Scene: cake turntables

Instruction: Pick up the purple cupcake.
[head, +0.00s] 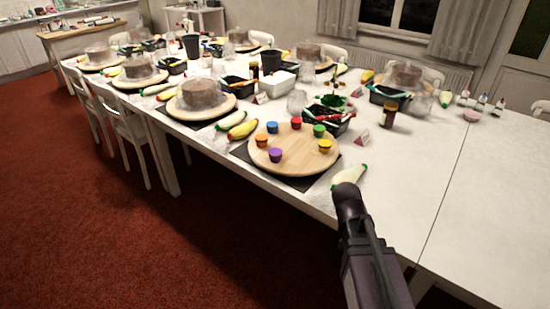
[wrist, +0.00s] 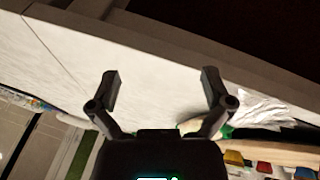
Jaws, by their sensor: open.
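The purple cupcake (head: 275,155) sits upright near the front left edge of a round wooden turntable (head: 300,165) in the head view. Orange (head: 261,140), blue (head: 272,127), red (head: 296,123), green (head: 319,130) and yellow (head: 325,145) cupcakes stand around the same board. I cannot make out the purple one in the wrist view. My gripper (wrist: 160,88) is open and empty in the wrist view, above the white table. In the head view my arm ends right of and in front of the turntable, and its fingers cannot be made out.
A pale piping bag (head: 349,176) lies right of the turntable, close to my arm. Yellow piping bags (head: 242,130) lie to its left. A black tray (head: 325,119) and a jar (head: 389,114) stand behind.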

